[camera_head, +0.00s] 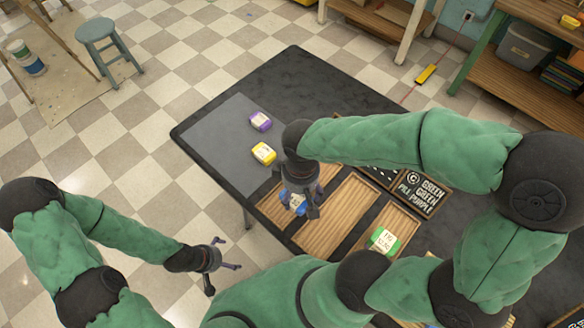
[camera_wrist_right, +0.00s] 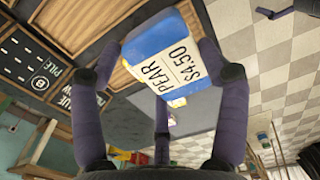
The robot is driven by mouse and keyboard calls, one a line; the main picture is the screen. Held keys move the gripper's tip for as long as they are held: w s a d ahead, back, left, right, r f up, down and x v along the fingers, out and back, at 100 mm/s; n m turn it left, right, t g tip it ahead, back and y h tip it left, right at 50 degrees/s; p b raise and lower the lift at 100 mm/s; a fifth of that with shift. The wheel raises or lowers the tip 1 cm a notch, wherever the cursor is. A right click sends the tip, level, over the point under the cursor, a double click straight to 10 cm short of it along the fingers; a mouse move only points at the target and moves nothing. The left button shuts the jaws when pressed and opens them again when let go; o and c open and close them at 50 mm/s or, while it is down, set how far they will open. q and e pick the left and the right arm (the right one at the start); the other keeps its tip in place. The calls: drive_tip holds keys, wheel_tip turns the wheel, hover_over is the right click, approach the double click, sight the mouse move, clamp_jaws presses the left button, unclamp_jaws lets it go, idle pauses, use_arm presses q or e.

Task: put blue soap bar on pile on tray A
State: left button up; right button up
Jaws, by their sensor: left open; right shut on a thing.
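The blue soap bar (camera_head: 297,201) is in my right gripper (camera_head: 302,206), above the wooden trays in the head view. In the right wrist view the blue soap bar (camera_wrist_right: 162,58) shows a white "PEAR $4.50" label, with the dark fingers of my right gripper (camera_wrist_right: 158,60) around it. A left wooden tray (camera_head: 272,209) and a middle wooden tray (camera_head: 333,214) lie below; my right gripper partly covers them. No letter A is readable, so I cannot tell which is tray A. My left gripper (camera_head: 225,268) is open and empty, off the table's left side.
A green soap bar (camera_head: 382,240) lies on the right tray (camera_head: 397,222), by the C sign (camera_head: 420,193). Purple (camera_head: 260,121) and yellow (camera_head: 263,153) soap bars lie on a grey mat (camera_head: 215,135). My right arm hides part of the signs. The table's far end is clear.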

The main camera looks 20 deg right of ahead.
drive_tip(key=w+d+f+b, duration=0.1)
drive_tip(key=w+d+f, duration=0.1)
drive_tip(key=w+f, duration=0.1)
drive_tip(key=w+d+f+b, duration=0.2)
drive_tip(key=w+f, duration=0.1)
drive_tip(key=w, duration=0.1)
drive_tip(key=w+d+f+b, duration=0.2)
drive_tip(key=w+d+f, duration=0.1)
drive_tip(key=shift+w, duration=0.35)
drive_tip(key=shift+w+d+f, duration=0.2)
drive_tip(key=shift+f, duration=0.15)
drive_tip(key=shift+w+f+b, duration=0.1)
drive_tip(key=shift+f+b, duration=0.5)
drive_tip(key=shift+f, duration=1)
drive_tip(key=shift+f, duration=0.2)
drive_tip(key=o, duration=1.2)
drive_tip(key=shift+r, duration=0.15)
